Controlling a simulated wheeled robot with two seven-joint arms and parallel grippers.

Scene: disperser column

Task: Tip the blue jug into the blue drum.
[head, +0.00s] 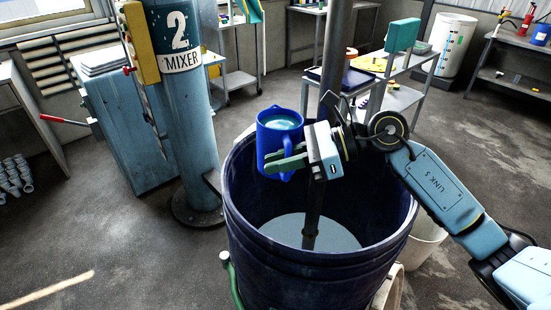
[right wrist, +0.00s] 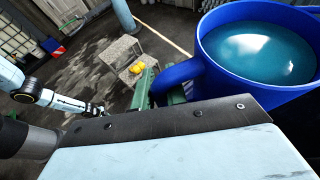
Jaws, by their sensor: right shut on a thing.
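The blue jug (head: 264,148) holds pale blue liquid and is roughly upright. My right gripper (head: 285,160) is shut on its handle, with green fingers. The jug is over the far left part of the open mouth of the dark blue drum (head: 300,268). Pale liquid shows inside the drum. In the right wrist view the jug (right wrist: 240,98) fills the upper right, its liquid level below the rim. An arm at the left of that view appears to be my left one; its gripper (right wrist: 95,109) is too small to read.
A grey mixer shaft (head: 333,60) stands down into the drum, just right of the jug. The blue mixer column (head: 185,120) stands to the left. A white bucket (head: 425,240) sits right of the drum. A cart (head: 400,98) stands behind.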

